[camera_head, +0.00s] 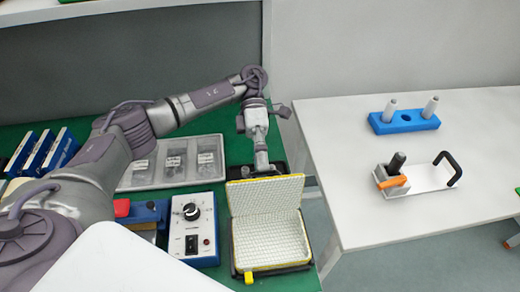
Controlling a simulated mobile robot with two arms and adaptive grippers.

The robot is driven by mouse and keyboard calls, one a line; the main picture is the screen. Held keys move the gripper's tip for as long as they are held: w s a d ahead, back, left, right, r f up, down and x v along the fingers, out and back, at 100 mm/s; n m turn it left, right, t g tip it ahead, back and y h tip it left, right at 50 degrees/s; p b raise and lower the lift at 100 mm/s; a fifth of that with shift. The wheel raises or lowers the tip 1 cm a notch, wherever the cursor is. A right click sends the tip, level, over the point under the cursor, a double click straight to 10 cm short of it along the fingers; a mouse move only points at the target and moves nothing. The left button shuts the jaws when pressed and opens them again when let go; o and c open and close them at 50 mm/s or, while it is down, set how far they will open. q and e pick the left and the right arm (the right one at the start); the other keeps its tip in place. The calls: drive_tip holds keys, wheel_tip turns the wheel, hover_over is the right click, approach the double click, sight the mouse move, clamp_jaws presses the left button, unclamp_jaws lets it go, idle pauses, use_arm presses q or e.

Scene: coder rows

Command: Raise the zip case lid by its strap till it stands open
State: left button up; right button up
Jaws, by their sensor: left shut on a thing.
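The zip case (271,241) lies at the right end of the green work surface, with a pale textured lining and a yellow rim. Its lid (265,197) is raised and stands up at the back of the base, its lined inner side showing. A small yellow tab (249,278) sticks out at the front left corner of the base. My left gripper (262,168) points down at the top edge of the lid and is shut on the strap; the strap itself and the fingertips are mostly hidden. My right gripper is not in view.
Left of the case is a blue-and-white control box (193,229) with a black knob. A grey compartment tray (172,164) lies behind it. A white table (420,215) on the right holds a blue block (404,122) with pegs and a toggle clamp plate (418,178).

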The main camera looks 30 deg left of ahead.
use_arm(q)
drive_tip(key=v, duration=0.6)
drive_tip(key=shift+w+a+r, duration=0.2)
drive_tip(key=shift+w+r, duration=0.05)
drive_tip(key=shift+r, duration=0.05)
idle(0.5)
